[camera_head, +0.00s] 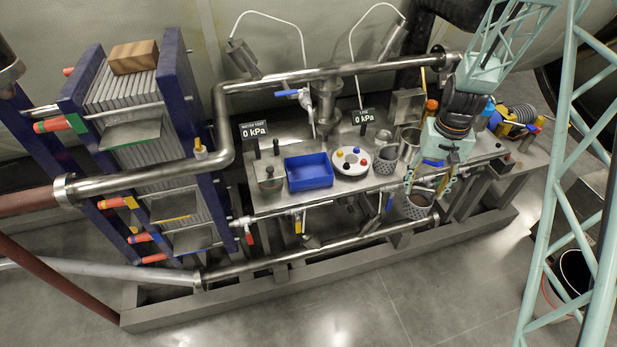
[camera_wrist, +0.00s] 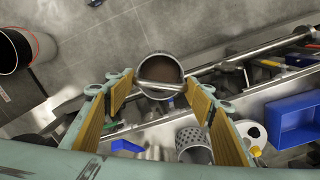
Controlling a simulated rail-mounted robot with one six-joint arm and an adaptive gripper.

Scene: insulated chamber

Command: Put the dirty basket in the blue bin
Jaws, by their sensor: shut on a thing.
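The dirty basket (camera_head: 418,209) is a small round metal basket with brown residue inside. My gripper (camera_head: 425,188) is shut on it and holds it in front of the bench's front edge. In the wrist view the basket (camera_wrist: 160,94) hangs between the fingertips of my gripper (camera_wrist: 158,84), with its handle bar across the opening. The blue bin (camera_head: 309,172) is an open, empty-looking rectangular tray on the bench, left of my gripper. It also shows at the right of the wrist view (camera_wrist: 298,122).
A second perforated basket (camera_head: 385,161) stands on the bench (camera_head: 350,190) beside a metal cup (camera_head: 409,144). A round white holder with coloured knobs (camera_head: 351,161) lies between it and the bin. A horizontal pipe (camera_head: 330,248) runs low in front. Valve handles hang along the front edge.

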